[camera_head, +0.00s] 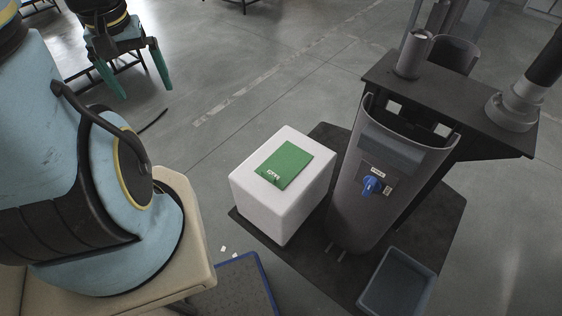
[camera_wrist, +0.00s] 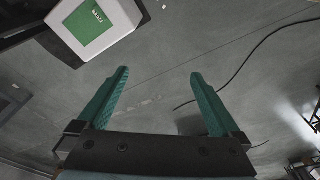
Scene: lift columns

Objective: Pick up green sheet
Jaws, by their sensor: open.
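The green sheet (camera_head: 287,163) lies flat on top of a white box (camera_head: 262,205) in the middle of the head view. It has small white lettering near one end. In the wrist view, the sheet (camera_wrist: 88,25) shows at the upper left, on the white box (camera_wrist: 122,20). My gripper (camera_head: 142,77) is at the upper left of the head view, well apart from the sheet. In the wrist view, my gripper (camera_wrist: 158,74) has its two teal fingers spread wide, with only floor visible between them. Nothing is held.
A grey column (camera_head: 350,210) with a blue knob (camera_head: 372,184) stands right of the white box, close to it. A dark mat (camera_head: 325,270) lies beneath them, and a grey bin (camera_head: 398,285) is at the lower right. A dark cable (camera_wrist: 240,65) runs across the open floor.

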